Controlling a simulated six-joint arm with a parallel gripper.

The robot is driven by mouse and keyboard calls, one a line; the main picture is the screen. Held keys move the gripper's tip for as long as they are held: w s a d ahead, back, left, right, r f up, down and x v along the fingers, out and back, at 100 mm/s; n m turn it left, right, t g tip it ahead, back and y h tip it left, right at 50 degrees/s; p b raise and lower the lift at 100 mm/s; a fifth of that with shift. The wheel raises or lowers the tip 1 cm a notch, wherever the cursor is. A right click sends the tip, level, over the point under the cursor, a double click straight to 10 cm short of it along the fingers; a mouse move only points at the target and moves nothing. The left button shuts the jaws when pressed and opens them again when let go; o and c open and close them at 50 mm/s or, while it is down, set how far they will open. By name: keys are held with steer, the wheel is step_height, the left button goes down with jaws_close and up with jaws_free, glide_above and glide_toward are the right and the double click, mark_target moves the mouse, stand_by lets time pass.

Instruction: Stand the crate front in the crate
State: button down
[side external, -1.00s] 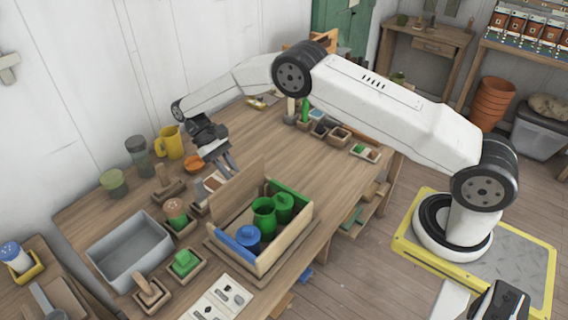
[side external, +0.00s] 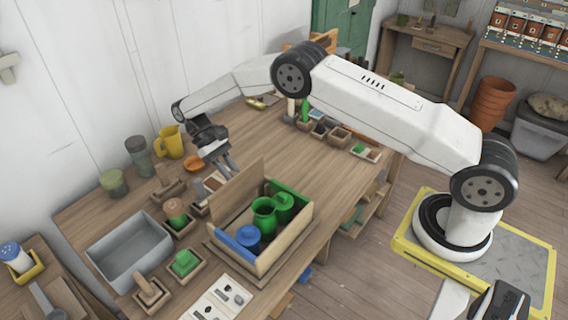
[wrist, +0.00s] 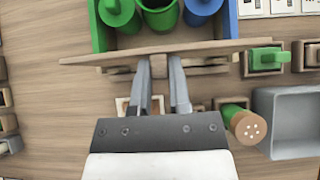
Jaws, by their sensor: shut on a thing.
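The crate (side external: 288,238) stands on the bench with a green end, a blue end and a pale wooden long side. It holds green and blue lidded containers (side external: 264,214). The crate front (side external: 236,187), a plain wooden panel, stands about upright along the crate's far-left long side. My gripper (side external: 231,166) is shut on the front's small knob, on the side away from the containers. In the wrist view, the front (wrist: 205,47) runs across the crate's open side, slightly slanted, and reaches past both coloured ends. Its lower edge is hidden, so I cannot tell if it is seated.
A grey bin (side external: 129,250) stands to the left, with small wooden trays holding a green block (side external: 185,260) and a brown-topped green shaker (side external: 175,211) between. A yellow mug (side external: 170,142) and jars stand behind.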

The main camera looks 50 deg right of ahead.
mark_target(240, 199)
steer(key=shift+f, duration=0.9)
steer(key=shift+f, duration=0.4)
steer(key=shift+f, duration=1)
stand_by(0.4)
steer(key=shift+f, duration=0.35)
steer(key=shift+f, duration=0.9)
steer(key=shift+c, duration=2.4)
jaws_free()
steer(key=shift+c, duration=0.7)
